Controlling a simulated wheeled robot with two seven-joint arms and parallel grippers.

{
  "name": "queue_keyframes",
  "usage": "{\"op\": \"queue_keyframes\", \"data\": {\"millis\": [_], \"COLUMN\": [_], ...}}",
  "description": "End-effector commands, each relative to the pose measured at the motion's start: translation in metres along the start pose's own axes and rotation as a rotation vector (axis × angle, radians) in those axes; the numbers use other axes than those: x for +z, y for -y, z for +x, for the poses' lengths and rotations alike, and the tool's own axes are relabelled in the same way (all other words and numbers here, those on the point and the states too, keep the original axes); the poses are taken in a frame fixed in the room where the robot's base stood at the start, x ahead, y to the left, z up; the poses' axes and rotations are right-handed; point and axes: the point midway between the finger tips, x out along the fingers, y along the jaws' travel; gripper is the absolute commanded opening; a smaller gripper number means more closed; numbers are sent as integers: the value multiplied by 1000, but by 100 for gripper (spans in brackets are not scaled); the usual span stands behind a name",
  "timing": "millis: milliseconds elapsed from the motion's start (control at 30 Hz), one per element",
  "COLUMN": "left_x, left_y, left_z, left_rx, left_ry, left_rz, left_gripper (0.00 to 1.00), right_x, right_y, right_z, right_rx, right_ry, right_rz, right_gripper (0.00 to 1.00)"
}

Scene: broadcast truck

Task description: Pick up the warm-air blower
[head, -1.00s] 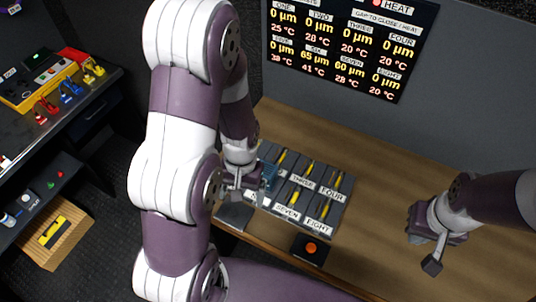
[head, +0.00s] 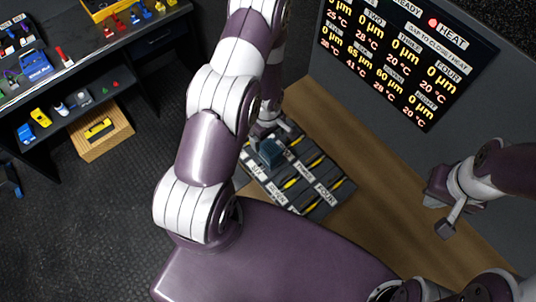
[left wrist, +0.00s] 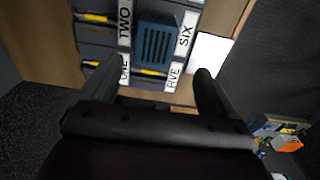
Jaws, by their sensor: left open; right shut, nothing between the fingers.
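A dark teal-blue box with a slatted face, which looks like the warm-air blower (head: 271,151), sits on the labelled panel (head: 334,200) on the wooden bench. It also shows in the left wrist view (left wrist: 156,40), between the TWO and SIX labels. My left gripper (head: 266,133) is open and empty beside the box. In the left wrist view its fingers (left wrist: 158,74) are spread apart with the box beyond the tips, not between them. My arm partly covers the panel's left side. My right gripper (head: 440,215) is shut and empty, at the right, away from the panel.
A readout board (head: 405,60) stands behind the bench. The wooden bench top (head: 385,190) is clear right of the panel. At the left, a dark workbench (head: 80,55) carries coloured parts, and a wooden crate (head: 100,130) holds a yellow item.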

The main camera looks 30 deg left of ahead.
Motion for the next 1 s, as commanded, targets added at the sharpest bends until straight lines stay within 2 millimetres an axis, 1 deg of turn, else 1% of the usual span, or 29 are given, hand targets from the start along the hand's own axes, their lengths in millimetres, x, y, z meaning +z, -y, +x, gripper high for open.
{"op": "queue_keyframes", "data": {"millis": [33,100,200,267,333,400,467,600,833,867,900,967,1000], "left_x": [0,0,0,0,0,1,0,0,0,0,0,1,0], "left_y": [0,0,0,0,1,3,4,4,4,4,4,4,4], "left_z": [23,41,52,55,66,81,89,104,104,104,104,104,104], "left_rx": [0,0,1,1,-1,-1,0,0,0,0,0,0,0], "left_ry": [1,1,0,0,1,1,0,0,0,0,0,0,0], "left_rz": [2,2,2,1,3,3,2,1,2,2,2,2,1], "left_gripper": [89,89,89,89,89,89,89,89,89,83,70,50,37], "right_x": [2,4,6,6,6,8,9,9,9,9,9,9,9], "right_y": [0,0,0,0,0,0,0,0,0,0,0,0,0], "right_z": [21,38,46,48,57,70,75,78,76,76,76,76,76], "right_rx": [0,0,0,0,0,0,0,0,0,0,0,0,0], "right_ry": [0,1,1,1,0,0,0,0,0,0,0,0,0], "right_rz": [0,0,0,0,0,0,0,0,0,0,0,0,0], "right_gripper": [0,0,0,0,0,0,0,0,0,0,0,0,0]}}
